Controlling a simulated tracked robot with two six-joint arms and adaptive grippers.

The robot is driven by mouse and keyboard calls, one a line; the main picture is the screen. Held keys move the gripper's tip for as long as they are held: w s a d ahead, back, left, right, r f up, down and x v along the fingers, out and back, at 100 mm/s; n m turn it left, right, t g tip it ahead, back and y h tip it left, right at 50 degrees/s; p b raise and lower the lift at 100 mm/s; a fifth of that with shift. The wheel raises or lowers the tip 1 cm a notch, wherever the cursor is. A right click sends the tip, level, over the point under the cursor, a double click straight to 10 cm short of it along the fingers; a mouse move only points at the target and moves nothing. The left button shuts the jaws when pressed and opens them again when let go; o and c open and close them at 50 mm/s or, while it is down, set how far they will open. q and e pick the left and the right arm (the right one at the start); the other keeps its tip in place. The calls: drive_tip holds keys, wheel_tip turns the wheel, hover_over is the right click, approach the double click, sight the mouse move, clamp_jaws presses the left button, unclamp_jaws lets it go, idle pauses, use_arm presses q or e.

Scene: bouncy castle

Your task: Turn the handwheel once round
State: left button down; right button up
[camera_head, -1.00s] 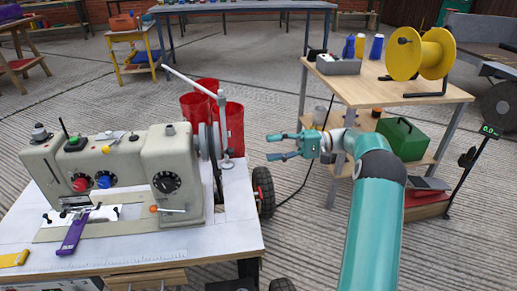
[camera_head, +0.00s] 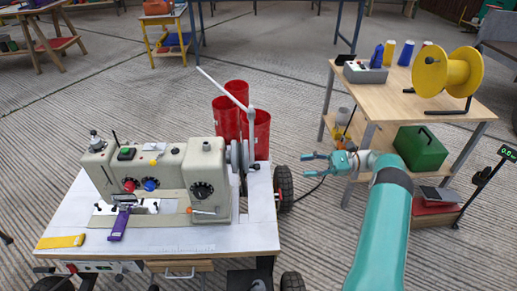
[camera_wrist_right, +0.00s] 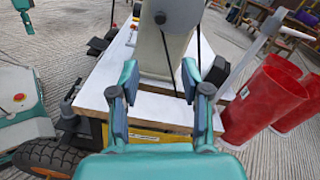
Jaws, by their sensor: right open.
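The handwheel (camera_head: 237,156) is a grey upright wheel on the right end of the beige sewing machine (camera_head: 207,170). The machine stands on a white-topped wheeled table (camera_head: 180,240). My right gripper (camera_head: 306,163) is open and empty, to the right of the handwheel and clearly apart from it. In the right wrist view my right gripper (camera_wrist_right: 158,88) has its two fingers spread, with the white tabletop (camera_wrist_right: 155,106) behind them. I cannot make out the handwheel for certain there. My left gripper does not show in the head view.
Red bins (camera_head: 258,132) stand just behind the handwheel, and a thin white lever (camera_head: 222,88) rises beside it. A black tyre (camera_head: 284,187) sits at the table's right side. A wooden workbench (camera_head: 400,95) with a yellow spool (camera_head: 431,65) stands right. Concrete floor lies between.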

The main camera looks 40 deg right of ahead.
sight(258, 167)
drive_tip(key=shift+m, duration=0.4)
drive_tip(key=p+x, duration=0.1)
drive_tip(key=x, duration=0.4)
drive_tip(key=r+p+x, duration=0.1)
drive_tip(key=x, duration=0.4)
drive_tip(key=p+x, duration=0.1)
drive_tip(key=x, duration=0.5)
drive_tip(key=shift+s+a+r+p, duration=0.1)
drive_tip(key=shift+a+r+p, duration=0.15)
drive_tip(key=shift+p, duration=0.1)
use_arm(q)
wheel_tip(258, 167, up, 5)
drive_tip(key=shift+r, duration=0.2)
use_arm(e)
drive_tip(key=shift+d, duration=0.1)
clamp_jaws()
